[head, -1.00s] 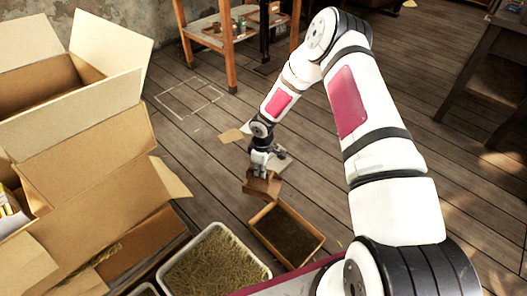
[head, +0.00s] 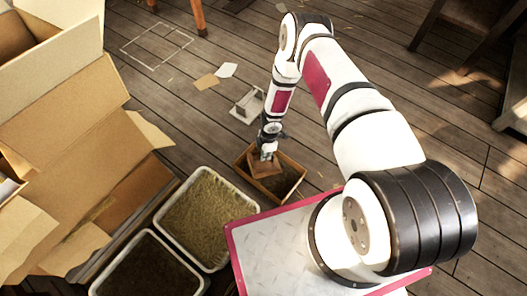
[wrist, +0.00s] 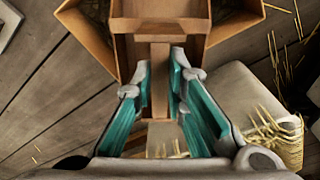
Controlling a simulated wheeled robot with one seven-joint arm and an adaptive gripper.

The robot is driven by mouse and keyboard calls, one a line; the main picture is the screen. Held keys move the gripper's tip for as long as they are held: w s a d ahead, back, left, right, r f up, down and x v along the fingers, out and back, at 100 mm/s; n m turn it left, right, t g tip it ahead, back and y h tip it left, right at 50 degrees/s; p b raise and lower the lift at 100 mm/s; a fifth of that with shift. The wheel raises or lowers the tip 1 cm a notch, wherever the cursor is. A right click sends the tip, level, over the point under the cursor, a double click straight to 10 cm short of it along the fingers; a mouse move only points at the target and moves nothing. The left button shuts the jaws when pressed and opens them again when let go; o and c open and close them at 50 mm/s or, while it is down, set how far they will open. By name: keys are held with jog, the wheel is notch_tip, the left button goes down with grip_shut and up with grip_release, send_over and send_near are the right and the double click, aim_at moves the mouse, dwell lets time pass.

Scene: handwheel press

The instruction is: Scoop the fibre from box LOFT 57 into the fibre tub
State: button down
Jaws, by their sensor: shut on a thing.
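My gripper (head: 268,150) is shut on the handle of a brown wooden scoop (head: 264,168). In the wrist view the handle (wrist: 160,85) stands between the teal fingers, with the scoop's body ahead of it. The scoop is over or inside a small wooden box (head: 296,172) with dark contents; I cannot tell whether it touches them. A white tub (head: 205,215) left of it holds straw-coloured fibre. Large open cardboard boxes (head: 70,130) stand at the left. I can read no LOFT 57 label.
A second white tub (head: 150,272) with dark contents stands at the lower left. A small grey stand (head: 247,105), a white sheet (head: 227,70) and a tan piece (head: 206,82) lie on the floor beyond. Loose straws (wrist: 280,70) lie by the tub. The plank floor behind is mostly clear.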

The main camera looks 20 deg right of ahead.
aim_at(276, 162)
jog(key=shift+y, duration=0.8)
jog(key=shift+w+d+f+b, duration=0.1)
jog(key=shift+d+f+b, duration=0.15)
jog(key=shift+f+b, duration=0.7)
jog(key=shift+s+d+f+b, duration=0.15)
jog(key=shift+f+b, duration=0.35)
jog(key=shift+b, duration=0.9)
jog(key=shift+w+d+f+b, duration=0.15)
jog(key=shift+d+f+b, duration=0.15)
jog(key=shift+f+b, duration=0.65)
jog(key=f+b, duration=0.1)
jog(key=d+f+b, duration=0.1)
jog(key=b, duration=0.1)
jog(key=f+y+b, duration=0.1)
jog(key=shift+d+f+b, duration=0.1)
jog(key=shift+d+b, duration=0.25)
jog(key=shift+d+f+b, duration=0.9)
jog(key=shift+d+b, duration=0.3)
